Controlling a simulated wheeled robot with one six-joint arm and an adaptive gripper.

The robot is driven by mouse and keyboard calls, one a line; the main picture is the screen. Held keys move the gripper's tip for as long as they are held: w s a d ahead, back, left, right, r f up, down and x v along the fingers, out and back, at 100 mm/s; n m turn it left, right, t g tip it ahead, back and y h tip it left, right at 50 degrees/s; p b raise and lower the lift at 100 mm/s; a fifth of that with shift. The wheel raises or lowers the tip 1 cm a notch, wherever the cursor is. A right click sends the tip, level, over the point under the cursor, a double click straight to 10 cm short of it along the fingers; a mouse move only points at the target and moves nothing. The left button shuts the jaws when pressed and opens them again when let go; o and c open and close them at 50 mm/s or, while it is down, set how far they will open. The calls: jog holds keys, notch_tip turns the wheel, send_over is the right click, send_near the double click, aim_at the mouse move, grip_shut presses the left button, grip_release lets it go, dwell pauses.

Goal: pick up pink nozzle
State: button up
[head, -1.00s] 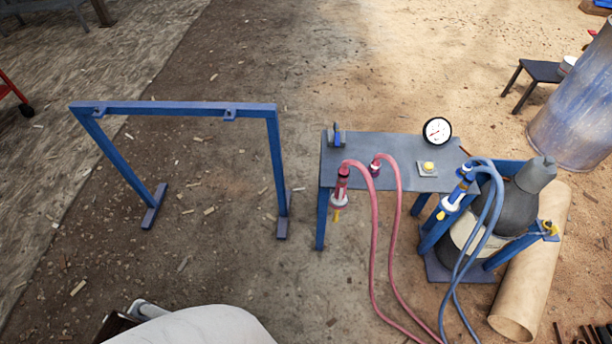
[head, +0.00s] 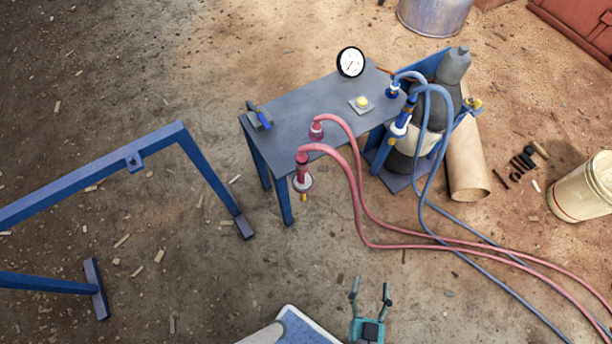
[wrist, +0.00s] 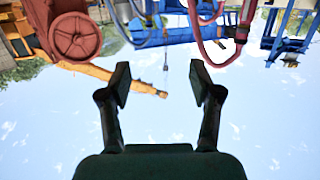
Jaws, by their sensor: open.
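The pink nozzle (head: 302,176) hangs at the front edge of the grey table (head: 300,105), with a white collar and a yellow tip below. A pink hose runs from its top. My gripper (head: 371,287) is open and empty near the bottom of the head view, well apart from the nozzle. A pink hose (wrist: 195,35) shows beyond the fingers at the top; the wrist picture looks upside down.
A blue nozzle (head: 402,122) stands by a grey cylinder (head: 450,75) right of the table. Pink and blue hoses (head: 450,243) trail across the ground to the lower right. A blue frame (head: 90,175) stands left.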

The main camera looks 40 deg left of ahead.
jog(key=w+a+f+n+g+y, duration=0.1)
jog(key=w+a+f+y, duration=0.15)
jog(key=a, duration=0.35)
jog(key=w+a+f+n+y, duration=0.1)
jog(key=w+a, duration=0.3)
jog(key=a, duration=0.1)
jog(key=n+g+y, duration=0.1)
jog(key=n+y, duration=0.1)
jog(key=y, duration=0.1)
send_near(303, 178)
jog(key=shift+h, duration=0.25)
jog(key=x, duration=0.5)
jog(key=shift+w+a+r, duration=0.2)
jog(key=shift+r, duration=0.1)
jog(key=shift+f+x, duration=0.2)
jog(key=shift+x, duration=2.85)
grip_shut()
